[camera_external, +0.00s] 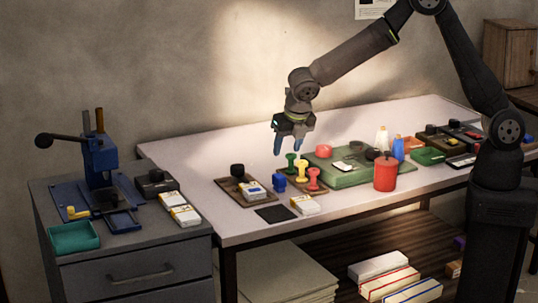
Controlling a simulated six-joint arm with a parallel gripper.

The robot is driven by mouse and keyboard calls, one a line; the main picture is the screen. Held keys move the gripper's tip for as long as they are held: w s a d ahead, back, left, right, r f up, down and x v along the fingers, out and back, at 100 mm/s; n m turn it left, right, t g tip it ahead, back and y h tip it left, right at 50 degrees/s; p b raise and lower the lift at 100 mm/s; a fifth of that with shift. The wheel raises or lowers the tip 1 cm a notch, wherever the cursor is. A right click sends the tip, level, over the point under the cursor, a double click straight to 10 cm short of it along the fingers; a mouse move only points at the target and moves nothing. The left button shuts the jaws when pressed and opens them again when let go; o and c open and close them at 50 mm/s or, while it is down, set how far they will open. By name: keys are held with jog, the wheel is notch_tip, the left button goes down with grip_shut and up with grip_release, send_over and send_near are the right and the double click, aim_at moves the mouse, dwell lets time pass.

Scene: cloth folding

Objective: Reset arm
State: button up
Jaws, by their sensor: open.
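My gripper (288,144) hangs above the white table, fingers pointing down, with blue fingertips apart. It is open and I see nothing between the fingers. It is just above and behind the green and yellow knobbed pieces (302,170) and apart from the table top. My arm rises from the right side of the picture, bends at the top and reaches down to the left. No cloth that I can make out lies under the gripper.
A grey cabinet (140,262) with a blue press (101,157) stands left. Air above the table's left end is clear.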

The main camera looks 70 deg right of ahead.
aim_at(279, 175)
jog(key=x, duration=1.2)
jog(key=shift+f, duration=0.1)
jog(key=shift+r, duration=1.75)
